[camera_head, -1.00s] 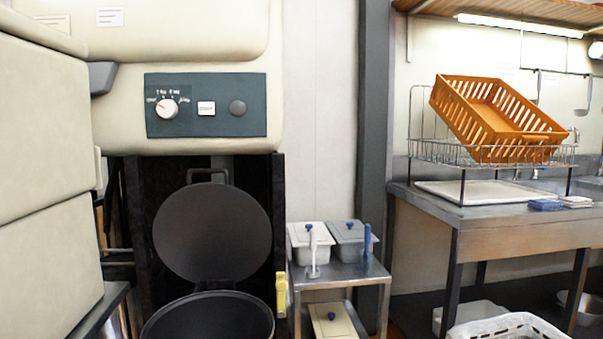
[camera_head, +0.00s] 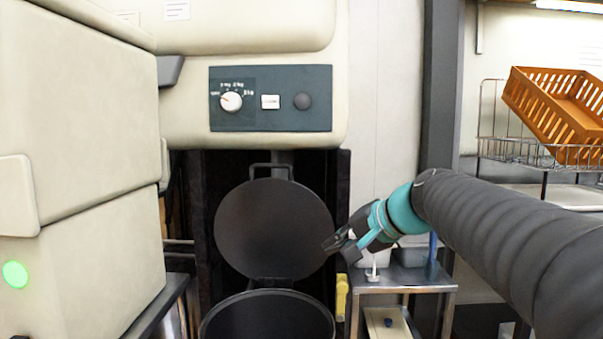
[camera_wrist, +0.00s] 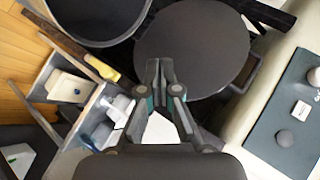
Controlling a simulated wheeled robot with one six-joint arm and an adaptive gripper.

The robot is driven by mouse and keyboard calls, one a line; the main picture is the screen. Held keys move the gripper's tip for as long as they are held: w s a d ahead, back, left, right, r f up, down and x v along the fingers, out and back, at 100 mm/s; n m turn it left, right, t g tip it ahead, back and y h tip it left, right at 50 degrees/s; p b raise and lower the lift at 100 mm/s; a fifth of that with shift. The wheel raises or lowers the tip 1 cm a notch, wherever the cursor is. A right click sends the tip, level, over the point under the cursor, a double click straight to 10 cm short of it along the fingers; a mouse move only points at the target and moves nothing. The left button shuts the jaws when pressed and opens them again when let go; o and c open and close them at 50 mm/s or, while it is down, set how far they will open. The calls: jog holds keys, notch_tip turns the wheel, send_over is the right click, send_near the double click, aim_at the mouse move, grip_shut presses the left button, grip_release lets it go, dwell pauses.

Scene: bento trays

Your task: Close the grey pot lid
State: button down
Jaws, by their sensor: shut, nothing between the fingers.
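The grey pot lid (camera_head: 272,230) is a dark round disc with a bar handle (camera_head: 271,169) at its top edge. It stands open, tilted up behind the pot (camera_head: 267,318), whose rim shows at the bottom of the head view. My gripper (camera_head: 331,244) is shut and empty, at the lid's right edge in the head view; I cannot tell whether it touches. In the wrist view my gripper (camera_wrist: 160,66) points toward the lid (camera_wrist: 195,48), with the pot (camera_wrist: 97,20) at the upper left.
A control panel (camera_head: 270,98) is above the pot. A steel stand (camera_head: 405,278) with lidded containers is to the right, partly behind my arm. A yellow handle (camera_head: 342,297) is between pot and stand. A beige cabinet (camera_head: 80,150) closes off the left.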

jog(key=w+r+m+t+y, duration=0.2)
jog(key=w+r+y, duration=0.1)
jog(key=w+r, duration=0.4)
jog(key=w+r+m+t+y, duration=0.15)
jog(key=w+r, duration=0.25)
jog(key=w, duration=0.5)
jog(key=p, duration=0.1)
send_over(300, 190)
jog(key=w, duration=0.1)
jog(key=shift+w+d+f+y, duration=0.1)
jog(key=shift+f+y, duration=0.15)
jog(key=shift+f, duration=0.05)
jog(key=shift+w, duration=0.1)
jog(key=shift+f, duration=0.1)
